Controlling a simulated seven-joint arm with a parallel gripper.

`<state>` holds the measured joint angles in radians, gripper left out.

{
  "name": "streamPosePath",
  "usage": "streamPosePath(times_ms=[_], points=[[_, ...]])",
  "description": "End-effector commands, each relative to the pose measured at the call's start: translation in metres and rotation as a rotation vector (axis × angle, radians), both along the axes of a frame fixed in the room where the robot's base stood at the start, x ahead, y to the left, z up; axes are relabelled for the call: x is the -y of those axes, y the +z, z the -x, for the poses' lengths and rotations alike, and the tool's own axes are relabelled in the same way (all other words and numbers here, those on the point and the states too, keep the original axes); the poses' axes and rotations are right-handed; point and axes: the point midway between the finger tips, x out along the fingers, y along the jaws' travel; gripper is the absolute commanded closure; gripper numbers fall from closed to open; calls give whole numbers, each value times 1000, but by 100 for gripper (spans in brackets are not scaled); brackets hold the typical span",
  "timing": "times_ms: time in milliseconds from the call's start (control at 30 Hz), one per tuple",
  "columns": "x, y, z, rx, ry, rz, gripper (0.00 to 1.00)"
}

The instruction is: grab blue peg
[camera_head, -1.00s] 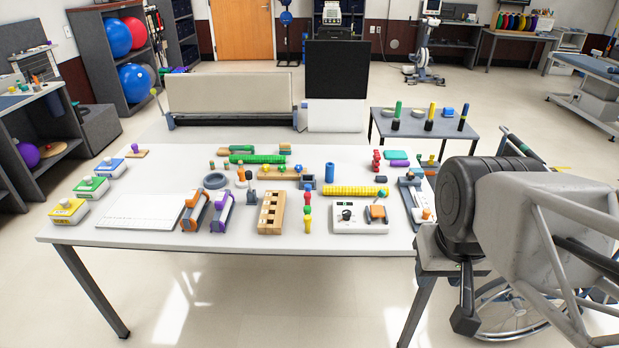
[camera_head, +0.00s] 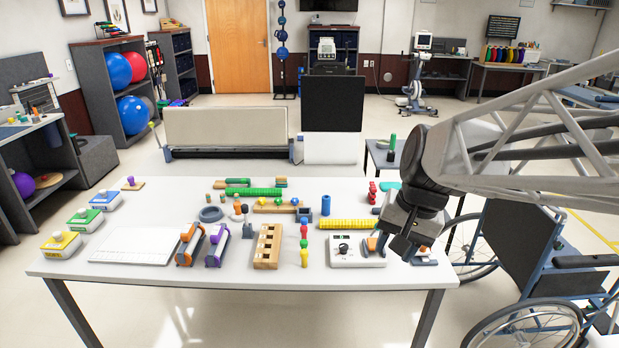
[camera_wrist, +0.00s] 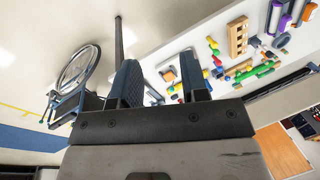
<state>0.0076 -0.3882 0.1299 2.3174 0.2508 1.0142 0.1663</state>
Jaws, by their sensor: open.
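An upright blue cylinder, which may be the blue peg (camera_head: 326,204), stands on the white table (camera_head: 120,263) right of centre in the head view. I cannot make it out for sure in the wrist view. My gripper (camera_head: 394,238) is over the table's right end, to the right of the blue cylinder and apart from it. In the wrist view my gripper (camera_wrist: 160,88) has its two fingers spread, with nothing held between them.
A yellow ribbed bar (camera_head: 346,224) and a white control box (camera_head: 357,251) lie near my gripper. A wheelchair (camera_head: 525,250) is at the right. The table's front strip is clear.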

Motion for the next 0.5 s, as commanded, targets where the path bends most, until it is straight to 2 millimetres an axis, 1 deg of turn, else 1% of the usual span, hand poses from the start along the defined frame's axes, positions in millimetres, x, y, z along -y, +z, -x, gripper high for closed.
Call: streamPosePath(times_ms=[33,333,500], points=[[-3,-1,-12,-18,-17,-18,59],[-22,-8,-78,-113,-139,-137,59],[-32,-17,-117,-171,-208,-202,59]])
